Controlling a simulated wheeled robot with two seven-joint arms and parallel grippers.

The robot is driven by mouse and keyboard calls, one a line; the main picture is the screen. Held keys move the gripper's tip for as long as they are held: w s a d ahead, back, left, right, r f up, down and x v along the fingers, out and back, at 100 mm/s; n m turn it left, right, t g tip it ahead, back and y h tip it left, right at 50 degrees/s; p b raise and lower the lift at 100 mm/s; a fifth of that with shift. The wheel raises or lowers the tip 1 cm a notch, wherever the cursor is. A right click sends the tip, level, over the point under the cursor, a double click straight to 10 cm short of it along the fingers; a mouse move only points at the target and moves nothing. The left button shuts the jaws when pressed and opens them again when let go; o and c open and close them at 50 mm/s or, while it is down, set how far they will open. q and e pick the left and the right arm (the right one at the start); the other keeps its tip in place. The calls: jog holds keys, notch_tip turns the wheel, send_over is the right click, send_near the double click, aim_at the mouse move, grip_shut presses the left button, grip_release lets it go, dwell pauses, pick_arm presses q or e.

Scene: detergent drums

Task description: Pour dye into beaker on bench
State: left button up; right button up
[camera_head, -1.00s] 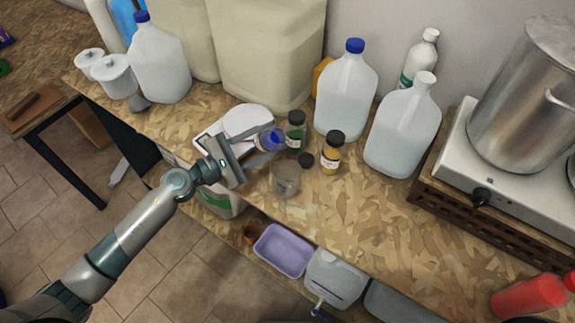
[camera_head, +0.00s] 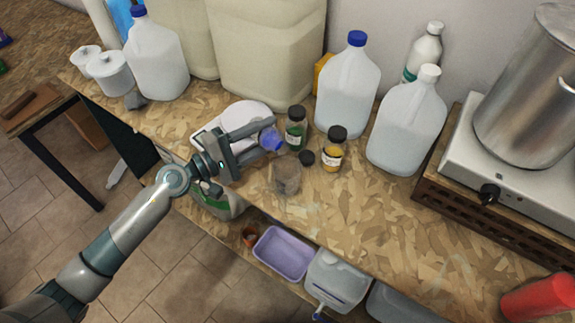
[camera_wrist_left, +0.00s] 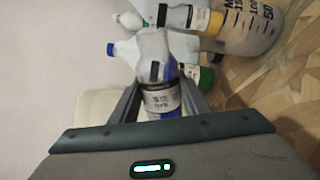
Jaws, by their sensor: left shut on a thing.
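My left gripper (camera_head: 262,136) is shut on a small clear bottle of blue dye (camera_head: 271,139). The fingers partly cover the bottle in the head view. In the left wrist view the bottle (camera_wrist_left: 158,85) shows a white label and blue liquid between the fingers (camera_wrist_left: 158,100). A clear beaker (camera_head: 287,179) stands on the bench just in front of and below the held bottle, apart from it. Its graduation marks show in the left wrist view (camera_wrist_left: 245,22). No blue shows in the beaker. My right gripper is not in view.
A green-dye bottle (camera_head: 295,130) and a yellow-dye bottle (camera_head: 333,150) stand close by, with a loose black cap (camera_head: 306,158) between them. White jugs (camera_head: 347,88) stand behind. A steel pot (camera_head: 530,90) is at right.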

pick_arm(q)
jog(key=shift+s+d+r+m, duration=0.15)
jog(key=shift+s+r+m, duration=0.05)
jog(key=shift+m, duration=0.2)
jog(key=shift+s+d+r+m, duration=0.15)
jog(key=shift+r+m, duration=0.1)
jog(key=shift+m, duration=0.15)
jog(key=shift+r+m, duration=0.25)
jog(key=shift+m, duration=0.15)
jog(key=shift+b, duration=0.3)
jog(key=shift+w+a+r, duration=0.15)
jog(key=shift+w+a, duration=0.1)
jog(key=shift+w, duration=0.05)
dwell(0.5)
jog(key=shift+r+m, duration=0.3)
jog(key=shift+m, duration=0.4)
dwell(0.8)
